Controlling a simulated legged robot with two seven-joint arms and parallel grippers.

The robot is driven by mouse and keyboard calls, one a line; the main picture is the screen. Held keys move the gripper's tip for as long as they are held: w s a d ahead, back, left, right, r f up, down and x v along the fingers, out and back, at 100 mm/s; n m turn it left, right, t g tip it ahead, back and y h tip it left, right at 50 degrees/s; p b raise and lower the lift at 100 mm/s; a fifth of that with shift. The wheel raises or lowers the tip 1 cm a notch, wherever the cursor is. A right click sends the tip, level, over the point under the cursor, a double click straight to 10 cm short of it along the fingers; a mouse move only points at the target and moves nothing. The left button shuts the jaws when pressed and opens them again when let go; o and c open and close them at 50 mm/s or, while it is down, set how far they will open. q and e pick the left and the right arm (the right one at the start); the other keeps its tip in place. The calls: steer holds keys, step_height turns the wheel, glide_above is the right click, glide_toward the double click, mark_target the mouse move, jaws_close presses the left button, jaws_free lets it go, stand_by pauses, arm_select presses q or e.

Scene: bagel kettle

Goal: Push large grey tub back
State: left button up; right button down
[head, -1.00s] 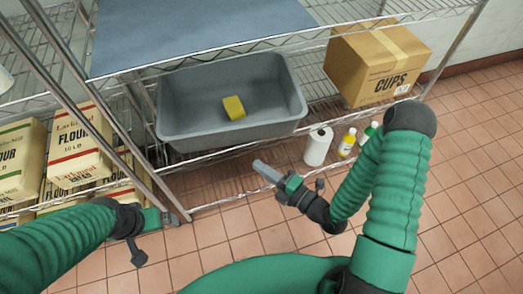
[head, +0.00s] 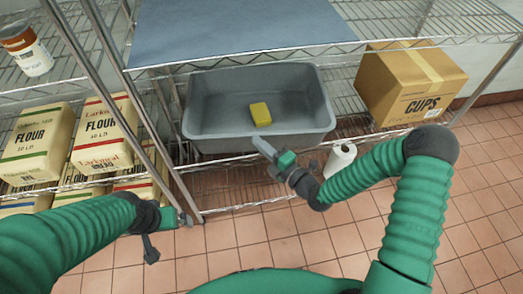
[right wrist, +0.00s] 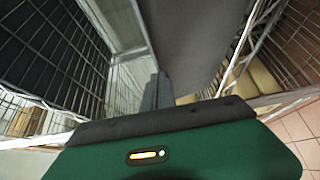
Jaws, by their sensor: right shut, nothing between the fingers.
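The large grey tub (head: 215,145) sits on the wire shelf with a yellow sponge-like block (head: 260,114) inside it. My right gripper (head: 263,147) is shut and empty, its tips at the tub's front wall near the middle. I cannot tell whether they touch it. In the right wrist view the shut fingers (right wrist: 157,90) point toward a large dark grey surface (right wrist: 190,40), which looks like the tub. My left gripper (head: 180,218) is low at the left, by the shelf post and away from the tub; its jaw opening is not clear.
A cardboard CUPS box (head: 410,88) stands right of the tub. Flour bags (head: 105,130) are at the left, beyond the metal posts. A blue-grey sheet (head: 230,30) covers the shelf above the tub.

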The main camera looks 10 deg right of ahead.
mark_target(263, 136)
steer(key=shift+d, duration=0.15)
steer(key=w, duration=0.1)
steer(key=w+b, duration=0.1)
steer(key=w, duration=0.1)
steer(key=shift+w+d, duration=0.2)
steer(key=shift+d, duration=0.15)
steer(key=shift+w, duration=0.15)
